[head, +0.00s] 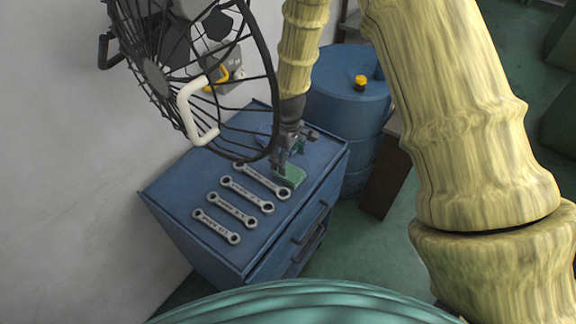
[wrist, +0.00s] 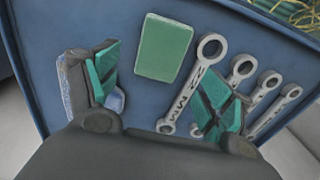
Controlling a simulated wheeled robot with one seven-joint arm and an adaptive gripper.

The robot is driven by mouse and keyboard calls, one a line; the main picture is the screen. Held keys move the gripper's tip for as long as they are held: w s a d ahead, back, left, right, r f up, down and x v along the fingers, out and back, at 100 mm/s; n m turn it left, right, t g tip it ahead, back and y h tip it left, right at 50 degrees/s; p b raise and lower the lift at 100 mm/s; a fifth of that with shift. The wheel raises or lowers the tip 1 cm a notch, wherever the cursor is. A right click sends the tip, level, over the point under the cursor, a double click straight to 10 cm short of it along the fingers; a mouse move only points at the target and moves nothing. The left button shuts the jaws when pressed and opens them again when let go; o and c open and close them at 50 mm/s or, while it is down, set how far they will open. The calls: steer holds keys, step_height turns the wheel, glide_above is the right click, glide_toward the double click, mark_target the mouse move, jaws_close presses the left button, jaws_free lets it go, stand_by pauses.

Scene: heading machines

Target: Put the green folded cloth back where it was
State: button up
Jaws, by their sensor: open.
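The green folded cloth (head: 292,177) lies flat on top of the blue cabinet (head: 178,190), near its right edge and beside the nearest wrench. In the wrist view the cloth (wrist: 163,47) shows whole as a flat green rectangle, just beyond my fingertips. My gripper (head: 287,150) is over the cabinet top, close to the cloth. In the wrist view my gripper (wrist: 160,85) is open, with green pads on its two spread fingers and nothing between them. I cannot tell whether a fingertip touches the cabinet top.
Several wrenches (head: 231,210) lie in a row on the cabinet; the right finger overlaps them in the wrist view. A blue-grey item (wrist: 77,88) is partly hidden behind the left finger. A black fan (head: 155,78) overhangs the cabinet. A blue drum (head: 345,100) stands behind.

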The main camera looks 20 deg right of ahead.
mark_target(288, 171)
step_height(288, 171, up, 6)
steer(key=b, duration=0.2)
steer(key=shift+r, duration=0.2)
steer(key=shift+c, duration=0.3)
stand_by(1.2)
